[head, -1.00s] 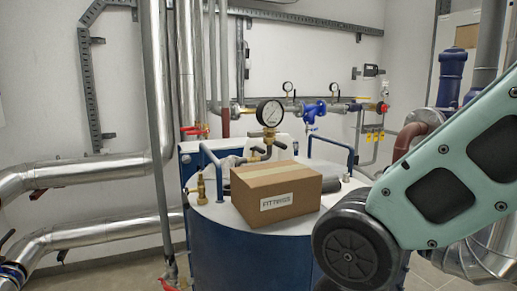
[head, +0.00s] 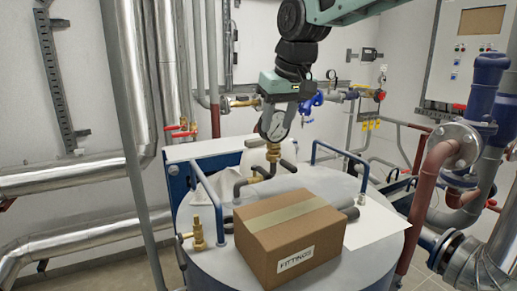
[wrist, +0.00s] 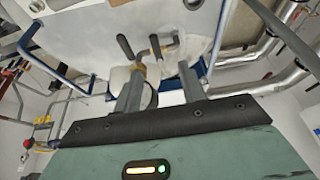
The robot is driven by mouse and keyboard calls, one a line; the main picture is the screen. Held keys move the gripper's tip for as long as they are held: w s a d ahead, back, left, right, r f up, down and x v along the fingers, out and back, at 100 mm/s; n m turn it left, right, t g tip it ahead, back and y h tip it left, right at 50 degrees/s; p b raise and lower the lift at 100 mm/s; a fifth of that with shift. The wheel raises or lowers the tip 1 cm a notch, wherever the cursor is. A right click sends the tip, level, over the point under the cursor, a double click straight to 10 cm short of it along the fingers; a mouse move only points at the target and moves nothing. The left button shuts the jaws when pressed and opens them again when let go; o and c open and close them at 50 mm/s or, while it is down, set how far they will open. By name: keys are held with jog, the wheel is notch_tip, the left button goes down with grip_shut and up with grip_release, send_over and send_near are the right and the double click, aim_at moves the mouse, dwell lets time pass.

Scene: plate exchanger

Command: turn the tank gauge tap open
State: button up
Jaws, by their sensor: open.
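The tank gauge (head: 276,124), a round white dial, stands above the tank (head: 205,215) in the head view. Below it are brass fittings (head: 274,155) and dark lever-like ends (head: 288,166); which one is the tap handle I cannot tell clearly. In the wrist view my gripper (wrist: 160,78) is open. The brass fitting (wrist: 154,52) and dark handle ends (wrist: 125,46) show just beyond the fingertips, apart from them.
A cardboard box (head: 290,240) labelled fittings sits on the tank top in front of the gauge. Blue rails (head: 210,205) flank the fittings, and a brass valve (head: 198,235) stands at left. A white sheet (head: 372,225) lies at right.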

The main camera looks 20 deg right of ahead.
aim_at(264, 170)
jog(key=p+x, duration=0.2)
jog(key=x, duration=0.3)
jog(key=w+p+x, duration=0.1)
jog(key=p+x, duration=0.1)
jog(key=x, duration=0.4)
jog(key=w+d+p+x, duration=0.1)
jog(key=p+x, duration=0.1)
jog(key=x, duration=0.3)
jog(key=shift+w+r, duration=0.1)
jog(key=shift+w, duration=0.1)
grip_shut()
